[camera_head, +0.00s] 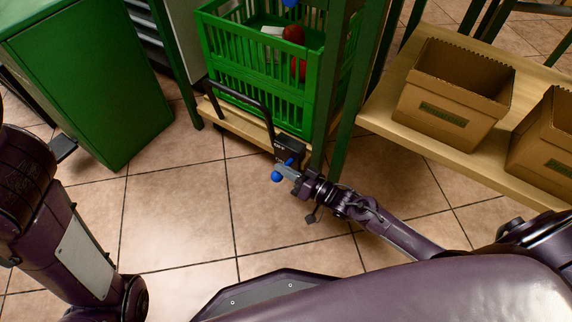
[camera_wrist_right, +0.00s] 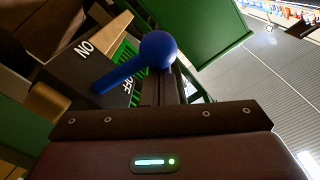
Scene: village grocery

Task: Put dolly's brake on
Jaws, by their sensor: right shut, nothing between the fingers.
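The dolly (camera_head: 236,122) is a low wooden platform with a bent black handle, standing under a green crate. Its black brake box (camera_head: 290,150) sits at the near right corner. A blue brake lever with a round knob (camera_head: 277,176) sticks out of the box; it also shows large in the right wrist view (camera_wrist_right: 155,50). There the box carries ON and OFF labels, and the lever lies between them; I cannot tell its setting. My right gripper (camera_head: 290,173) is shut and empty, right beside the knob; I cannot tell whether they touch. My left gripper is not in view.
The green crate (camera_head: 255,75) holds red items. A green cabinet (camera_head: 90,90) stands at left. A green post rises close behind the brake box. A wooden shelf (camera_head: 400,125) with cardboard boxes (camera_head: 455,95) stands at right. The tiled floor (camera_head: 180,220) in front is clear.

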